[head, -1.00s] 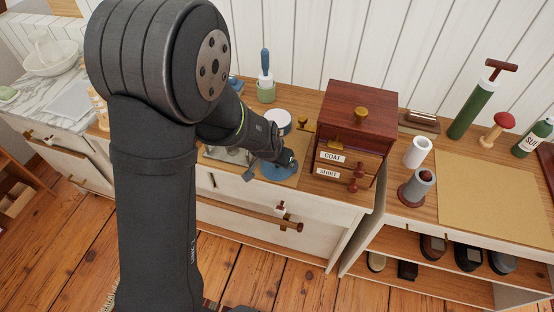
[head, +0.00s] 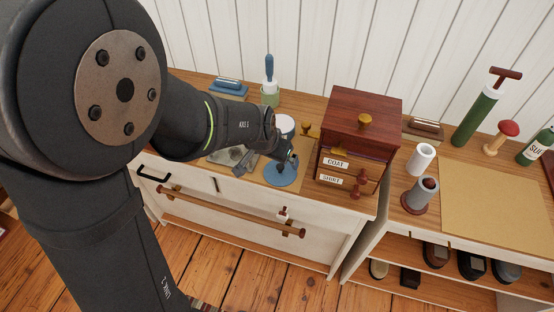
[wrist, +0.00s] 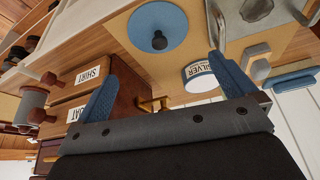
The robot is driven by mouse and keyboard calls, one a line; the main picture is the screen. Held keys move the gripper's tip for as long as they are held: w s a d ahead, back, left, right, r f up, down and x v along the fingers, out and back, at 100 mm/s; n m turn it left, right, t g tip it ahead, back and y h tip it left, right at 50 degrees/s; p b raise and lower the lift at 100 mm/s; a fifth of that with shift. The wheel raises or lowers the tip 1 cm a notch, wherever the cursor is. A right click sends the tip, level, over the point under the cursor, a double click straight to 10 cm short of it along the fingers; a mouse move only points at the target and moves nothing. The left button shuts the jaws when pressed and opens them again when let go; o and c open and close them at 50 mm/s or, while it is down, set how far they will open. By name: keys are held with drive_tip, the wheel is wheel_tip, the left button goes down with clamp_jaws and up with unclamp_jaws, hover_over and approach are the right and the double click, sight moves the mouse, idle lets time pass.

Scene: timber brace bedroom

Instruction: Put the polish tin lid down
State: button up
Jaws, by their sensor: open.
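The polish tin lid, a flat blue disc with a dark knob, lies knob-up on a tan mat (head: 300,182) and shows whole in the wrist view (wrist: 150,18). In the head view the lid (head: 281,176) is partly hidden by my gripper (head: 287,160). My gripper (wrist: 163,68) is open and empty, its blue fingers apart, and the lid's knob lies beyond the fingertips. A white tin labelled SILVER (wrist: 200,76) stands beside the lid, apart from it. The tin (head: 285,124) is behind my gripper in the head view.
A dark red wooden box (head: 358,118) with COAT and SHIRT drawers stands right of the mat. A metal tray (head: 229,157) lies left of it. A green holder with a blue-handled brush (head: 269,88) and a blue brush (head: 228,86) stand behind.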

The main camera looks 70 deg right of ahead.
sight(280, 166)
drive_tip(key=shift+v, duration=1.2)
drive_tip(key=x, duration=1.2)
drive_tip(key=shift+f, duration=0.25)
drive_tip(key=shift+r, duration=0.15)
